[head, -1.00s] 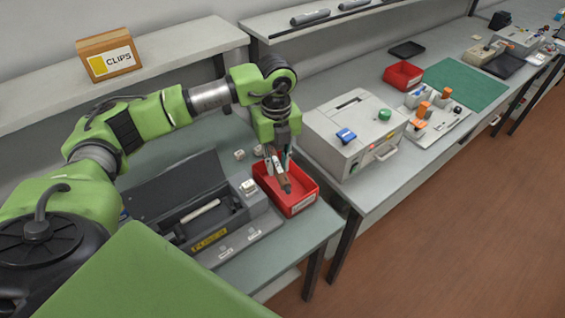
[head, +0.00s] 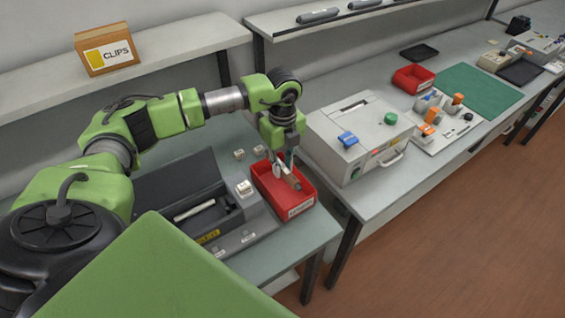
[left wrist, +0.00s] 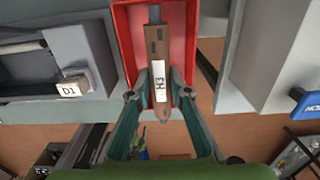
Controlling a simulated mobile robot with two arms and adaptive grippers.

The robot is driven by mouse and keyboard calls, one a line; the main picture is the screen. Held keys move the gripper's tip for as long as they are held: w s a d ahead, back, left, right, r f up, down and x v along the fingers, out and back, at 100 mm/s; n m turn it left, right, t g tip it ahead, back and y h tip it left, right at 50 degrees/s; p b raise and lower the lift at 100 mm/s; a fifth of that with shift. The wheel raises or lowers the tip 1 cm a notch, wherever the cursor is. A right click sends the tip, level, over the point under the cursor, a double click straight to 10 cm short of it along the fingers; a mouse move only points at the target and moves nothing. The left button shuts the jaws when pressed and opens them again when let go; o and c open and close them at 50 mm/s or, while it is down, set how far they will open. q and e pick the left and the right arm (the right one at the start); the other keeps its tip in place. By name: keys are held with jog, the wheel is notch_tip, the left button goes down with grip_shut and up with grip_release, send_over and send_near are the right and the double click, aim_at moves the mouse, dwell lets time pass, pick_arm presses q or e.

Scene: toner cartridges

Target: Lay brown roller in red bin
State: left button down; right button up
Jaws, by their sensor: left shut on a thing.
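The brown roller (left wrist: 157,50) is a long piece with a white label reading H3. My left gripper (left wrist: 159,80) is shut on it, with a green finger on each side of the labelled part. In the left wrist view the roller lies over the red bin (left wrist: 125,40). In the head view the left gripper (head: 284,168) points down at the red bin (head: 298,209), and the roller (head: 292,180) shows inside the bin's outline. I cannot tell whether the roller touches the bin's floor. My right gripper is not in view.
A dark open tray with a white roller (head: 195,207) stands left of the bin. A grey machine (head: 345,150) with blue and green knobs is to the right. A second red bin (head: 413,79) stands farther back. Small white blocks lie behind the near bin.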

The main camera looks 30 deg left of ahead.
pick_arm(q)
jog(key=c, duration=1.9)
grip_release()
jog(key=shift+o, duration=0.6)
notch_tip(320, 180, up, 12)
